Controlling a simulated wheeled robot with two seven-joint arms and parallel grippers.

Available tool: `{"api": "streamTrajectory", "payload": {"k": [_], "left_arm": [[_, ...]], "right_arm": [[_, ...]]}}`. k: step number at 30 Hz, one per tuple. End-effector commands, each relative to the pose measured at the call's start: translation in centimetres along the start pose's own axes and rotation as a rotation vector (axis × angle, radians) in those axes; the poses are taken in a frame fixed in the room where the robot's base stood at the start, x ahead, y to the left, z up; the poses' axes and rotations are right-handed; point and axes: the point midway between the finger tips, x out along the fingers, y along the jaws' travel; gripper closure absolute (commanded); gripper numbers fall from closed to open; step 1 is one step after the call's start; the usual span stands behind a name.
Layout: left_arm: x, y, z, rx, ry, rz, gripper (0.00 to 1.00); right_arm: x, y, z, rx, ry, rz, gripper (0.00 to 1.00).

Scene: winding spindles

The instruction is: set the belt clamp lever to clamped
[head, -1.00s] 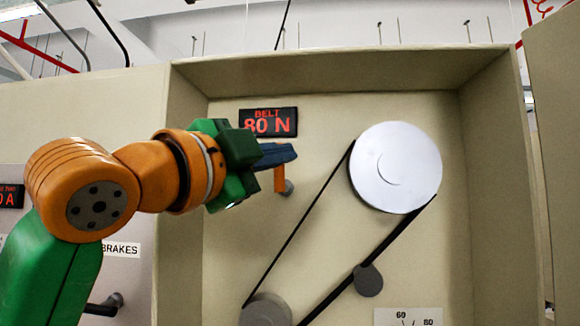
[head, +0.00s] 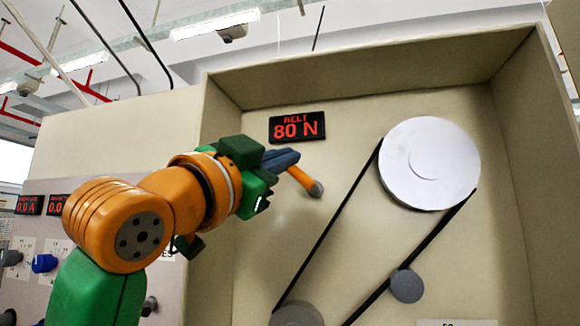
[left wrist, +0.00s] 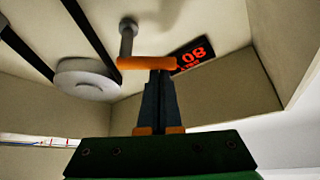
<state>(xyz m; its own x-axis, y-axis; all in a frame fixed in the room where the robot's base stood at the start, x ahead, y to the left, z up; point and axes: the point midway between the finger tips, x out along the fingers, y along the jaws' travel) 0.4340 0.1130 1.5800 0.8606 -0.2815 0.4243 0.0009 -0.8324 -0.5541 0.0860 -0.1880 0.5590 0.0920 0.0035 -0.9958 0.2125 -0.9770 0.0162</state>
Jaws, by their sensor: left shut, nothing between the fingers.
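The belt clamp lever (head: 302,178) is a short orange bar on a round grey pivot (head: 316,189), on the cabinet's back wall below the belt display. It slants up and left from the pivot. My left gripper (head: 291,157) has its dark fingers shut and empty at the lever's upper end, partly hiding it. In the left wrist view, the orange lever (left wrist: 146,63) lies across the shut fingertips (left wrist: 159,74), with the grey pivot (left wrist: 128,28) beyond. The tips look very close to the lever; I cannot tell whether they touch. My right gripper is not in view.
The belt display (head: 297,127) reads 80 N. A black belt runs around a large white pulley (head: 430,163), past a small grey roller (head: 407,286), to a lower pulley (head: 297,315). Cabinet side walls enclose the recess. A knob panel (head: 40,235) stands at left.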

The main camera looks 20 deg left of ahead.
Motion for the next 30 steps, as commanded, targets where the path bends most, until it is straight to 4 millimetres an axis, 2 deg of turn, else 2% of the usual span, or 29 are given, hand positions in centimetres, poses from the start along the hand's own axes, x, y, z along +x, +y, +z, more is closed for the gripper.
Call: {"api": "streamTrajectory", "payload": {"k": [1,6,18,30], "left_arm": [[-0.3,0.4,0.5,-0.034,0.000,-0.018,1.00],[-0.5,0.2,0.9,-0.156,0.000,-0.090,1.00],[-1.0,0.2,1.7,-0.394,-0.002,-0.230,1.00],[-1.2,0.2,2.1,-0.436,-0.001,-0.256,1.00]], "right_arm": [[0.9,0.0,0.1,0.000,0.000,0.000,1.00],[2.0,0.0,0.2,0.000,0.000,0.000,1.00],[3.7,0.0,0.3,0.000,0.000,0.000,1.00],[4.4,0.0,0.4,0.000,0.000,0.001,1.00]]}}
